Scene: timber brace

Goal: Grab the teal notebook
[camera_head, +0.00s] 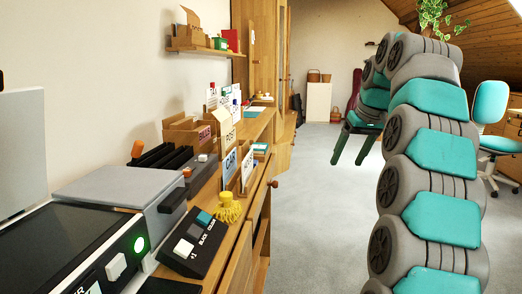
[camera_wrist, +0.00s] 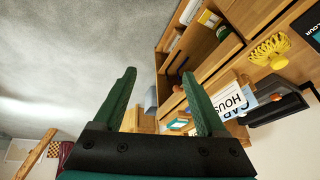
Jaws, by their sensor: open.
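My gripper (camera_head: 348,160) hangs open and empty over the carpet, right of the wooden desk. Its two dark green fingers also show spread apart in the wrist view (camera_wrist: 159,74). I cannot single out the teal notebook for certain. A small stack of flat, bluish-teal book-like items (camera_head: 261,148) lies on the desk beyond the CAR card, partly hidden. A blue-covered book-like item (camera_wrist: 180,122) shows just past the right finger in the wrist view. My gripper touches none of these.
The wooden desk (camera_head: 256,128) along the left wall holds card boxes, label cards, a yellow brush-like item (camera_head: 227,208) and a black button panel (camera_head: 200,243). A teal chair (camera_head: 490,105) stands at right. The grey carpet (camera_head: 310,215) between is clear.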

